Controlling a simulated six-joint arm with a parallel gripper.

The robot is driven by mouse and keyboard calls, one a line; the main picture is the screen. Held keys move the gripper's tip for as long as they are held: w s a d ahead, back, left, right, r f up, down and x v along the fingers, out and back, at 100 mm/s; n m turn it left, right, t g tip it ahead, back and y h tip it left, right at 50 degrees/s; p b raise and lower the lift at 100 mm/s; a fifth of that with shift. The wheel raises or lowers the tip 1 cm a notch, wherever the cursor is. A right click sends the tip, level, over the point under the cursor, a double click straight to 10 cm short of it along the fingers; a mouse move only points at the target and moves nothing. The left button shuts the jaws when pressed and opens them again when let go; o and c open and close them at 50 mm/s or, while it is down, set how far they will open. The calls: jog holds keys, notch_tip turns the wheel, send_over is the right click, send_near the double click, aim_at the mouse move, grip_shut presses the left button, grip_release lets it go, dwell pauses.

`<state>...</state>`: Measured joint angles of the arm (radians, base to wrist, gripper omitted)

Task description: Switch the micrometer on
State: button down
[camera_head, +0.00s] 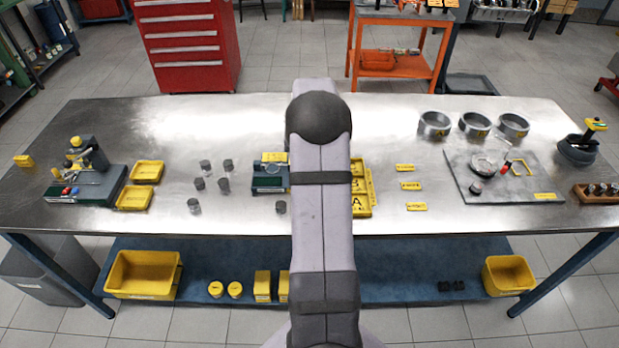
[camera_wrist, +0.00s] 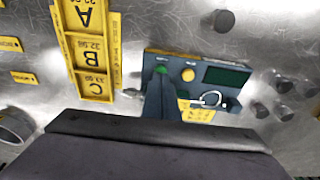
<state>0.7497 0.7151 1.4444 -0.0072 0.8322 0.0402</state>
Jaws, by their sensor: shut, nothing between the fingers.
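The micrometer (camera_wrist: 195,66) is a dark blue-grey unit with a green button (camera_wrist: 161,69), a yellow button (camera_wrist: 188,74) and a dark green display (camera_wrist: 226,76) with no readable figures. A silver ring-shaped part sits at its front. In the head view the micrometer (camera_head: 268,182) stands mid-table, partly hidden by my arm. My gripper (camera_wrist: 160,82) is shut and empty, its tips right at the green button in the wrist view. I cannot tell whether they touch it. The head view hides my gripper behind my arm.
A yellow tray (camera_wrist: 107,53) marked A, B and C lies beside the micrometer. Several grey cylinders (camera_head: 224,185) stand around it. Two yellow trays (camera_head: 134,197) lie left.

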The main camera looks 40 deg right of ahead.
jog(key=shift+f, duration=0.1)
dwell(0.3)
jog(key=shift+f+b, duration=0.6)
jog(key=shift+f, duration=0.25)
jog(key=shift+s+a+f, duration=0.2)
jog(key=shift+f, duration=0.4)
jog(key=shift+r, duration=0.1)
jog(key=shift+w+d+r+p, duration=0.1)
jog(key=shift+r+p, duration=0.6)
jog(key=shift+r, duration=0.25)
jog(key=shift+w+d+r+p, duration=0.1)
jog(key=shift+r+p, duration=1.4)
jog(key=shift+r, duration=0.6)
